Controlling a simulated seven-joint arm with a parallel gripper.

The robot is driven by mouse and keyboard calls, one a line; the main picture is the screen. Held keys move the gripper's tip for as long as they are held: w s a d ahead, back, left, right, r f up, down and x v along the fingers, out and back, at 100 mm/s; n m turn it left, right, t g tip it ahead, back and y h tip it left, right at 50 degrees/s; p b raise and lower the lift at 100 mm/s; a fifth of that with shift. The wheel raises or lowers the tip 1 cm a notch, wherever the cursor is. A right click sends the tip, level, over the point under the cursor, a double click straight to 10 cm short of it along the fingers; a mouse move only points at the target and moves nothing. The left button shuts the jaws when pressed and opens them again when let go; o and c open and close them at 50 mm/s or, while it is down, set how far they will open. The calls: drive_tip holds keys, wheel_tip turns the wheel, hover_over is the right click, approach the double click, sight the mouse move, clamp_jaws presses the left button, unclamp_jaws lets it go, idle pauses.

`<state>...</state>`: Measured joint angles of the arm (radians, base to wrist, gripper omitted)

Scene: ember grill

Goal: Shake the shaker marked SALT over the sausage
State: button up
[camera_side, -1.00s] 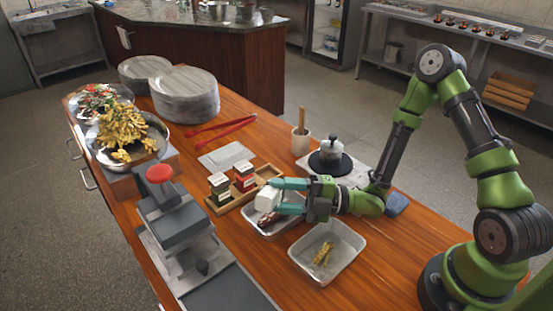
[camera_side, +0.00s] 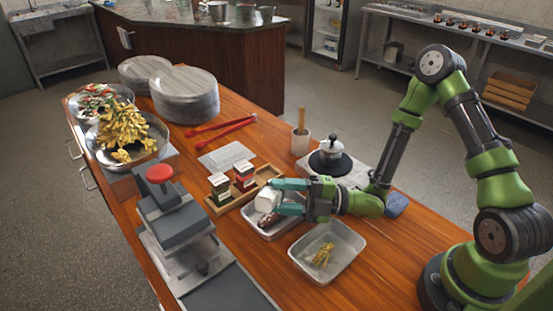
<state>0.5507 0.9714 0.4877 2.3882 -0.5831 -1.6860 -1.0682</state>
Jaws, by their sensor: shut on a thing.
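My gripper (camera_side: 282,197) is shut on a white shaker (camera_side: 266,201) and holds it tilted over a metal tray (camera_side: 290,229). The marking on the shaker cannot be read from here. The brown sausage (camera_side: 267,219) lies in this tray, just below the shaker, partly hidden by the gripper's lower finger and the shaker. Two other shakers, one dark green and white (camera_side: 219,187) and one red and white (camera_side: 245,175), stand in a wooden rack (camera_side: 232,202) to the left of the gripper.
A second metal tray (camera_side: 345,275) with yellowish food stands in front.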

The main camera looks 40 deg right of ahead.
drive_tip(key=shift+r, duration=2.55)
